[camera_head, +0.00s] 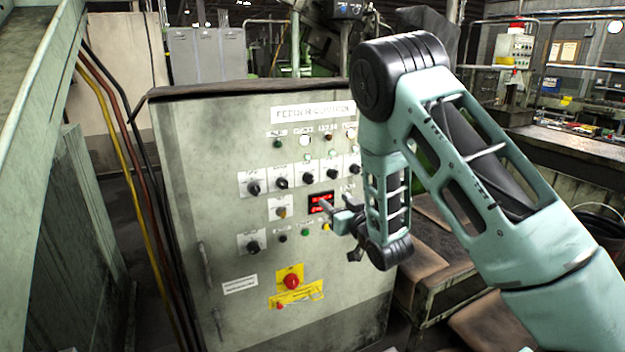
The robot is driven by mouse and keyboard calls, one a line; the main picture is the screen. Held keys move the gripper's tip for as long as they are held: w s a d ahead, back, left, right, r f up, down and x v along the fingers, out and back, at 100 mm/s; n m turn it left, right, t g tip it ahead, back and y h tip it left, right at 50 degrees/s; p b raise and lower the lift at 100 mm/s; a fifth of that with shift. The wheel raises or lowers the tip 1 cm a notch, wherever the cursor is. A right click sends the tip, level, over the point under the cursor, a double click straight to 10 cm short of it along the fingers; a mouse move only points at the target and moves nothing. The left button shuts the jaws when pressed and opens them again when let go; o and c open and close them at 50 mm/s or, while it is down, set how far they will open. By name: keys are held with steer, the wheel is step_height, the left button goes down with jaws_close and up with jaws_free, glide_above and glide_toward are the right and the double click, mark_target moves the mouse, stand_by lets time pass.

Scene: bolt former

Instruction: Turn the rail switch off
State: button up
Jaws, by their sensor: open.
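A grey control cabinet (190,200) stands in front of me, with a header plate that seems to read "FEEDER CONTROL". Its face carries a row of black rotary switches (281,183), with another black switch (253,247) lower left. The small labels are too blurred to read, so I cannot tell which one is the rail switch. My gripper (334,208) is open at the panel's right side, in front of the lit red display (316,202). My arm hides part of the panel's right edge. I cannot tell whether a fingertip touches the panel.
A red emergency button (291,281) on a yellow plate sits low on the cabinet. Small indicator buttons (305,233) lie just left of my gripper. Hoses (125,165) and a green machine frame (35,110) stand left. A workbench (440,270) lies behind my arm at right.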

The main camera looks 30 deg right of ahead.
mark_target(311, 181)
steer(key=w+p, duration=0.4)
steer(key=w, duration=1)
steer(key=shift+w+p, duration=0.35)
steer(key=c, duration=1)
